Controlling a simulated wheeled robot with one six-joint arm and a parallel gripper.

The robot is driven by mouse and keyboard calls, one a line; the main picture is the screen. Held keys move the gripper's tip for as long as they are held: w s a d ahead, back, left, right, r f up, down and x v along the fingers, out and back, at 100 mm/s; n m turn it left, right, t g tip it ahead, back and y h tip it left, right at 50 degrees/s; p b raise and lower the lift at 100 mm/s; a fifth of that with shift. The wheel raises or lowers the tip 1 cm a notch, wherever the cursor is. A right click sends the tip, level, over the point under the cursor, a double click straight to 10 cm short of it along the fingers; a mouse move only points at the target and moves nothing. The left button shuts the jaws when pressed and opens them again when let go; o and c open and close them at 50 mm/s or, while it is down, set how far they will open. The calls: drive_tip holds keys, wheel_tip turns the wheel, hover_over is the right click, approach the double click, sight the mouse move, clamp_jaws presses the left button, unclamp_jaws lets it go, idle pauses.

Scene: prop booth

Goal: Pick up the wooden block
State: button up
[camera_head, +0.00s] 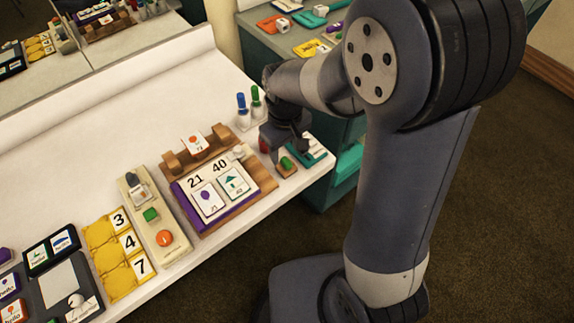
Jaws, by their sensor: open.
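A small wooden block (288,171) with a green patch on top lies near the front right edge of the white table (80,170). My gripper (285,147) is above and just behind it in the picture, pointing down, jaws open. I cannot tell whether the fingers touch the block. My gripper and wrist hide part of the table around it. A reddish piece shows at the gripper's left side; I cannot tell what it is.
A wooden stand (253,182) with number and picture cards is close left of the gripper. Green and blue markers (241,101) stand behind it. A teal item (312,155) lies right of the block. A beige panel (150,190) and yellow number tiles (106,228) are farther left.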

sight(286, 161)
drive_tip(key=shift+f, duration=2.8)
drive_tip(key=c, duration=0.8)
wheel_tip(286, 161, up, 10)
drive_tip(key=shift+r, duration=0.1)
